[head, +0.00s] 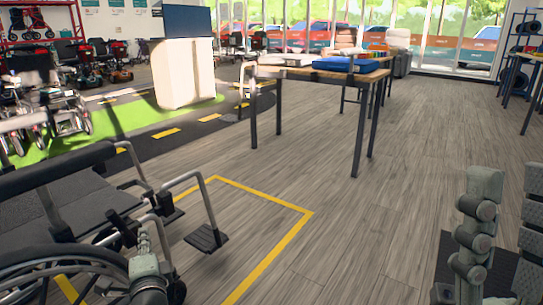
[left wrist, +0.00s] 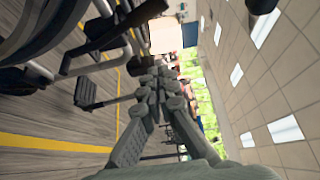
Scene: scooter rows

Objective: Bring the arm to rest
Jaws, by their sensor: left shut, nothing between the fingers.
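My left gripper (head: 143,243) is low at the left of the head view, in front of the wheelchair (head: 68,203). In the left wrist view the left gripper (left wrist: 160,74) has its fingers together, with nothing between them. That view is turned on its side, with the floor at left and the ceiling at right. The wheelchair's frame and footrest (left wrist: 88,92) show there at the left, beside the fingers. I cannot tell the gap between gripper and wheelchair.
A yellow floor outline (head: 262,266) runs around the wheelchair. A table (head: 365,77) with a blue item (head: 345,65) stands beyond it. A white cabinet (head: 186,76) and several mobility scooters (head: 88,62) are at the back left. The middle floor is clear.

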